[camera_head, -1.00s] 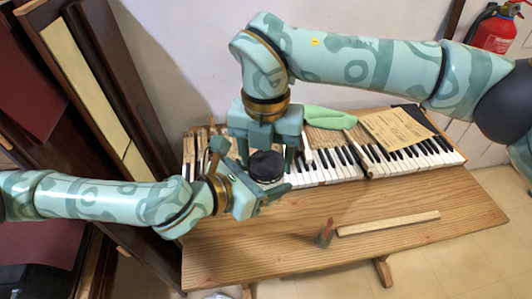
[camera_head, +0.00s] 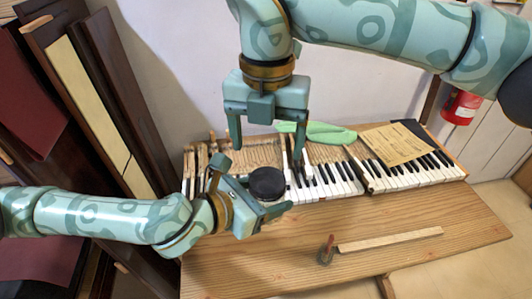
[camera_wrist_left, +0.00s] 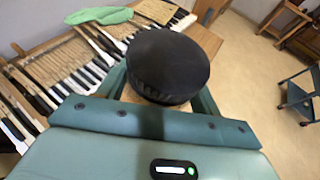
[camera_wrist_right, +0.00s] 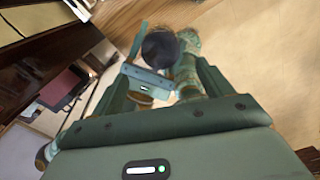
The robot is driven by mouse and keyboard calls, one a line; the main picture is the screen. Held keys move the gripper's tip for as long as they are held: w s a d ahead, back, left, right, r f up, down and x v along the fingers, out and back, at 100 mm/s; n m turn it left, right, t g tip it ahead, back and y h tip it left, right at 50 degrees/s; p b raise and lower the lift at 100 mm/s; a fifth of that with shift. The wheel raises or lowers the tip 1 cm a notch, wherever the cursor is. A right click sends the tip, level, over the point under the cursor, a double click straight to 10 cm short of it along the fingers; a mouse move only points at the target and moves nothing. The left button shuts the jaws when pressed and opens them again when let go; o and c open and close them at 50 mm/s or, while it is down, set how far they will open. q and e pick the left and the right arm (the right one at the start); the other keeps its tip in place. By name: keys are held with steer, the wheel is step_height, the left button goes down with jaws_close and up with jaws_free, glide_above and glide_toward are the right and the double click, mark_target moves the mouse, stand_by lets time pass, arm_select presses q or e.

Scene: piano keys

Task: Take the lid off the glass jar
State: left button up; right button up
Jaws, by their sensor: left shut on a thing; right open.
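The glass jar (camera_head: 270,202) is upright in the grip of my left gripper (camera_head: 257,188). Only a thin bit of its body shows. Its round black lid (camera_head: 267,182) sits on top, and the lid also shows large between the left fingers in the left wrist view (camera_wrist_left: 168,64). The left gripper is shut on the jar, below the lid, in front of the piano keys. My right gripper (camera_head: 268,138) is open and empty, fingers pointing down, above and behind the lid. In the right wrist view the lid (camera_wrist_right: 160,48) lies beyond the right fingers, apart from them.
A wooden bench (camera_head: 400,230) carries piano keys (camera_head: 345,178), a green cloth (camera_head: 318,132) and a paper sheet (camera_head: 396,144). Dark panels (camera_head: 120,90) lean at the left.

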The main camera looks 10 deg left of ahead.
mark_target(267, 180)
step_height(267, 180, down, 8)
steer(key=shift+r, duration=0.1)
steer(key=c, duration=1)
steer(key=shift+n, duration=0.6)
steer(key=shift+r, duration=0.2)
steer(key=shift+r, duration=0.9)
